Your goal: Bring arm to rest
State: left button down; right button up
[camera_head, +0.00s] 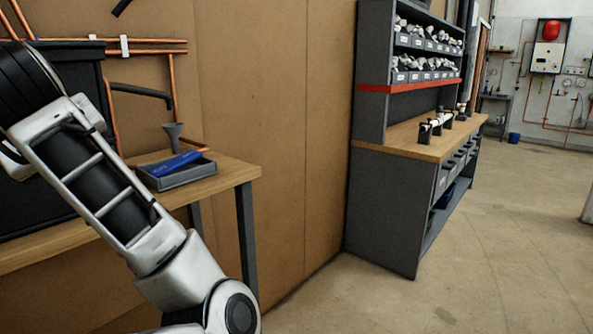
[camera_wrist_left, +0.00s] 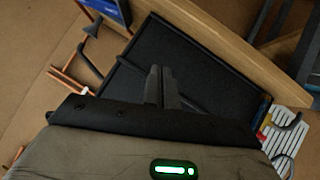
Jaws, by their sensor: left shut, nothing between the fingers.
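My left arm (camera_head: 90,185) comes in from the left in the head view and reaches across the front of the wooden bench. Its gripper is outside the head view. In the left wrist view my left gripper (camera_wrist_left: 161,72) is shut, with its fingers together and nothing between them. It points toward a black panel (camera_wrist_left: 205,65) beside the bench edge (camera_wrist_left: 225,40). I cannot tell the gap between the fingers and the panel. My right gripper is in neither view.
A grey tray (camera_head: 188,178) with a blue item (camera_head: 173,165) and a grey funnel (camera_head: 174,135) are on the bench (camera_head: 235,172). Copper pipes (camera_head: 140,41) run along the wall. A grey shelf unit (camera_head: 385,210) stands to the right. The floor (camera_head: 480,250) is clear there.

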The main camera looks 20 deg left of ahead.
pick_arm(q)
jog(key=w+d+f+m+t+y, duration=0.2)
jog(key=w+f+m, duration=0.5)
jog(key=w+f, duration=0.25)
jog(key=w+d+f+m+t+h, duration=0.1)
jog(key=d+f+m+h, duration=0.2)
jog(key=f, duration=0.5)
jog(key=w+d+f+m+t+h, duration=0.1)
jog(key=d+f+m+t, duration=0.15)
jog(key=d+f, duration=0.4)
jog(key=s+d+f+m+g+h, duration=0.1)
jog(key=s+d+f+m+h, duration=0.2)
jog(key=f, duration=0.5)
jog(key=s+d+f+m+h, duration=0.1)
jog(key=s+d+f+h, duration=0.1)
jog(key=s+d+f, duration=0.45)
jog(key=s+d+f+g+h, duration=0.2)
jog(key=s+d+f, duration=0.4)
jog(key=s+f, duration=0.4)
jog(key=shift+s+f+h, duration=0.15)
jog(key=shift+s+h, duration=0.6)
jog(key=shift+h, duration=0.05)
jog(key=shift+m, duration=0.25)
